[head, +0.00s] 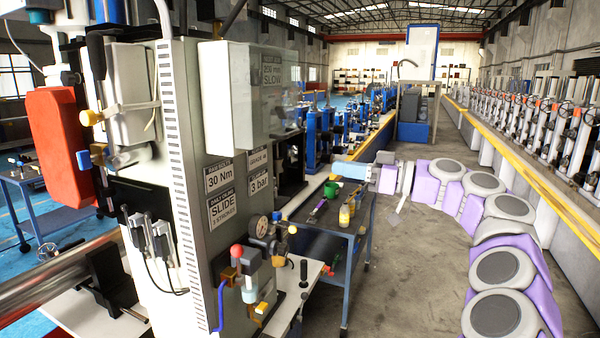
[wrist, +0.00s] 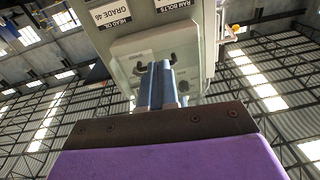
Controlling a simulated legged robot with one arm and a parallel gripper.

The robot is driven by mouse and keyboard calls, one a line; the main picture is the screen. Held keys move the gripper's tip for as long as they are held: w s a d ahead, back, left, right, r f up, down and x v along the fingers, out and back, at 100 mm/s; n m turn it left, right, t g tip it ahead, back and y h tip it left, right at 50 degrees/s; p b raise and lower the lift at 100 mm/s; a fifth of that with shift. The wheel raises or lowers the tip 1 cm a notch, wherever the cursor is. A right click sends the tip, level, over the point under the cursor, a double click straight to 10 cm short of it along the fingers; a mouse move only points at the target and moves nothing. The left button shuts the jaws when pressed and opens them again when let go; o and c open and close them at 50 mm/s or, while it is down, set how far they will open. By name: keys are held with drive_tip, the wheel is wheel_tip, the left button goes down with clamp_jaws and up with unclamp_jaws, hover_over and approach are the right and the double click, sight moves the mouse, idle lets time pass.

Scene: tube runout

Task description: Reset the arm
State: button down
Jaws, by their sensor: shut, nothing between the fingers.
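My arm, purple and grey, curves from the lower right of the head view up and round to the left. At its end my gripper (head: 343,170) is a blue-grey piece pointing left, above the tool cart (head: 345,231). In the wrist view my gripper (wrist: 155,72) has its blue-grey fingers together, with nothing seen between them. Behind the fingers is the pale machine housing (wrist: 195,50) with printed labels. I see no contact, but the gap to the machine is hard to judge.
Yellow-railed roller lines run along both sides.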

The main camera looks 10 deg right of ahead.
drive_tip(key=s+a+f+m+g+h, duration=0.1)
drive_tip(key=s+a+f+g+h, duration=0.2)
drive_tip(key=s+a, duration=0.55)
drive_tip(key=s+a+f+m+g+h, duration=0.1)
drive_tip(key=s+a+f+g, duration=0.25)
drive_tip(key=s+a, duration=0.5)
drive_tip(key=s+a+f+m+g+h, duration=0.1)
drive_tip(key=s+a+f+g+h, duration=0.1)
drive_tip(key=s+a+f, duration=0.25)
drive_tip(key=s+d+f+m+g+h, duration=0.1)
drive_tip(key=s+d+f+m+h, duration=0.3)
drive_tip(key=s+d+f, duration=0.4)
drive_tip(key=s+d+f+m+g+h, duration=0.1)
drive_tip(key=s+d+f+m+h, duration=0.3)
drive_tip(key=s+f, duration=1.1)
drive_tip(key=d+h, duration=0.2)
drive_tip(key=d, duration=0.2)
drive_tip(key=shift+s+d+m, duration=0.3)
drive_tip(key=shift+s+d, duration=0.05)
drive_tip(key=shift+a, duration=0.2)
